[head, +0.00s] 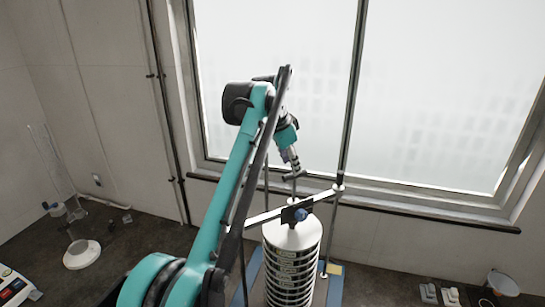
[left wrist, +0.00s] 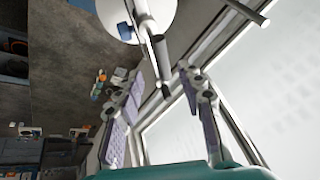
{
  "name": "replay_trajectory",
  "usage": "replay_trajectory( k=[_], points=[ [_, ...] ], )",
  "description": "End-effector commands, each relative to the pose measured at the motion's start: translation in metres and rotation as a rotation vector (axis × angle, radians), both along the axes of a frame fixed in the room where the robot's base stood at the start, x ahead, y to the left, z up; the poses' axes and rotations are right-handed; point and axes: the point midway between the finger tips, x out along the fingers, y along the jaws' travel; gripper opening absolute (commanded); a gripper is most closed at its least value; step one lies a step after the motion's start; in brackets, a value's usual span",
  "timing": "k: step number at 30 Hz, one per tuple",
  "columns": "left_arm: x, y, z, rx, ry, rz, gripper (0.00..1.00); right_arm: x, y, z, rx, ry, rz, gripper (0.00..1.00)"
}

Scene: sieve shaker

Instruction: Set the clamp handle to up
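The sieve stack (head: 290,270) stands upright with a pale round lid, which also shows in the left wrist view (left wrist: 165,12). A cross bar (head: 262,217) runs over the lid, with a dark clamp block and blue knob (head: 301,215) at its middle. A rod with a dark handle bar (head: 293,176) rises above the block. My left gripper (head: 294,167) is above the lid, close to this bar. In the left wrist view its two fingers (left wrist: 161,80) are apart, with a dark rod end (left wrist: 160,48) just ahead of and partly between the tips. I cannot tell whether they touch. My right gripper is out of view.
An upright post (head: 333,230) stands right of the stack, carrying the cross bar's end. The window (head: 440,90) and its sill are behind. A white-based stand (head: 82,254) is at left.

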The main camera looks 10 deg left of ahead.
Motion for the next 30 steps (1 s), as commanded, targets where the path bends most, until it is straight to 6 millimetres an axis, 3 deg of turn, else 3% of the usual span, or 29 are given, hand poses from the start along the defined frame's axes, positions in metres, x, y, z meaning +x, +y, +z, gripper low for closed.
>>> replay_trajectory(
  k=[5,19,30],
  points=[
    [0.007,-0.007,0.0,0.005,0.002,-0.028,0.38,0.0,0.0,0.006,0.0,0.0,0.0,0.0],
    [0.03,-0.021,-0.061,0.005,0.002,-0.027,0.38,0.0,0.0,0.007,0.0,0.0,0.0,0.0],
    [0.033,-0.022,-0.068,0.005,0.002,-0.026,0.38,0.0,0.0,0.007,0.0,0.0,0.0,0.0]
  ],
)
